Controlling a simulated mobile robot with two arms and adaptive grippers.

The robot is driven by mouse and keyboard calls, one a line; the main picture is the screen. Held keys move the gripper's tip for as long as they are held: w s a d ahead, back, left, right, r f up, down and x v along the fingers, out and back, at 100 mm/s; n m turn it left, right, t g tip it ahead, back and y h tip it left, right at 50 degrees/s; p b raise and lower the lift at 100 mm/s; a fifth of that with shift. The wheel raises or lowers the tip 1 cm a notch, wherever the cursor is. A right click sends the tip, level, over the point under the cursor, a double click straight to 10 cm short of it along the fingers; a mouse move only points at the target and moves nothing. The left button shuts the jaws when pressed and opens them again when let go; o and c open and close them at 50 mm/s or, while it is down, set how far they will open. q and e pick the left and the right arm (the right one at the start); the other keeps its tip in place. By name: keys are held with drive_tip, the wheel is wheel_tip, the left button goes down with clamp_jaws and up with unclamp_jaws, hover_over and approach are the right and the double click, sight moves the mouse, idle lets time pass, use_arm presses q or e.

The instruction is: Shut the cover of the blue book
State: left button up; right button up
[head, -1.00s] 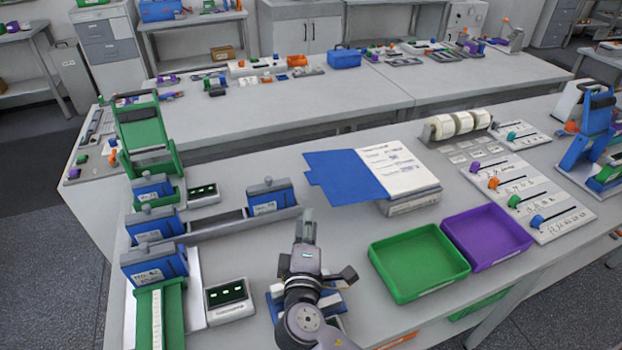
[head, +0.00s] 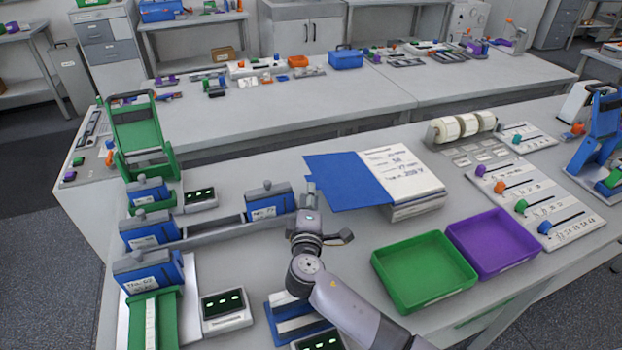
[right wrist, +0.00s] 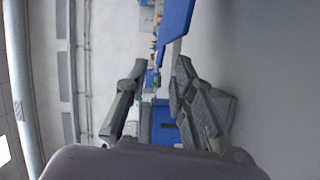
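The blue book lies open on the table. Its blue cover (head: 345,180) is spread to the left, and the printed white page block (head: 404,174) is on the right. My right gripper (head: 310,190) is at the cover's left edge in the head view. In the right wrist view, my right gripper (right wrist: 159,66) is open with nothing between its fingers. There the blue cover (right wrist: 174,25) shows as a slanted strip just past the right-hand fingertip; I cannot tell whether they touch. My left gripper is out of view.
A green tray (head: 469,275) and a purple tray (head: 534,243) stand in front of the book, to its right. Blue blocks stand left of my right arm, one (head: 268,201) close to the gripper. Label rolls (head: 467,125) stand behind the book, to its right.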

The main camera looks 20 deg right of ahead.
drive_tip(key=x, duration=0.6)
drive_tip(key=shift+p, duration=0.3)
clamp_jaws()
idle(0.5)
